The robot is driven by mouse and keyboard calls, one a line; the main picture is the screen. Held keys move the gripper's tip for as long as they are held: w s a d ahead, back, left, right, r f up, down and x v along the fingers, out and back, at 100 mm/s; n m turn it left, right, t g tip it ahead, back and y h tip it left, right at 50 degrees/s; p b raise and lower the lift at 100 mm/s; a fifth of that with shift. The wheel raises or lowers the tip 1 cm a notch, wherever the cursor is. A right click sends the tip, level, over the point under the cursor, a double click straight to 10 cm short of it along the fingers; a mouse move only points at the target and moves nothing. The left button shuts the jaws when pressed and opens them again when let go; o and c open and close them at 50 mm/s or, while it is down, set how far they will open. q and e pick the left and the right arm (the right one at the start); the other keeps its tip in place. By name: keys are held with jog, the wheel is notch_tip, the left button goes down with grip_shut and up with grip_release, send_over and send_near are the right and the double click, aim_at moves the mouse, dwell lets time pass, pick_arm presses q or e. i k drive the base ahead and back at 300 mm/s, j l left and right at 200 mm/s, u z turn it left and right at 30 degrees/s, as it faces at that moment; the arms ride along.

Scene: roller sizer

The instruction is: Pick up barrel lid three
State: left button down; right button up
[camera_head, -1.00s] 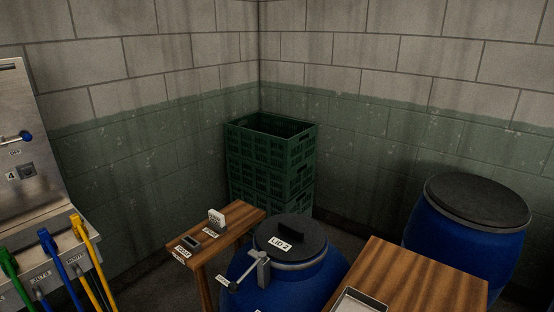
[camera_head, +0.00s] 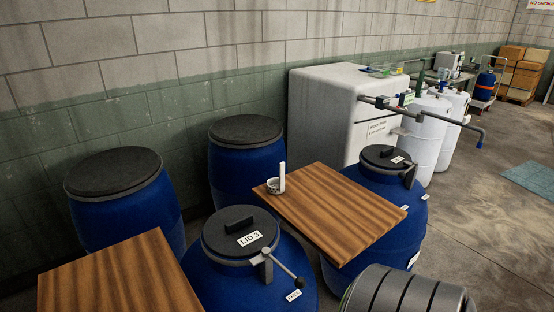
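Barrel lid three is a round dark lid (camera_head: 226,221) with a raised black grip and a white label reading "LID 3". It sits on a blue barrel (camera_head: 221,278) at the bottom middle of the head view. A grey clamp with a lever (camera_head: 279,263) ending in a dark knob is at the lid's right front edge. A small tag is on the barrel below the lever. Neither of my grippers is in view.
Wooden tables stand left (camera_head: 118,280) and right (camera_head: 335,210) of the lid-three barrel. The right one holds a small white item (camera_head: 277,182). Other lidded blue barrels stand behind (camera_head: 246,170) and right (camera_head: 384,212). A grey ribbed cylinder (camera_head: 405,292) is at the front. Open floor lies right.

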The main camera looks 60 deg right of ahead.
aim_at(238, 231)
jog(key=z, duration=1.5)
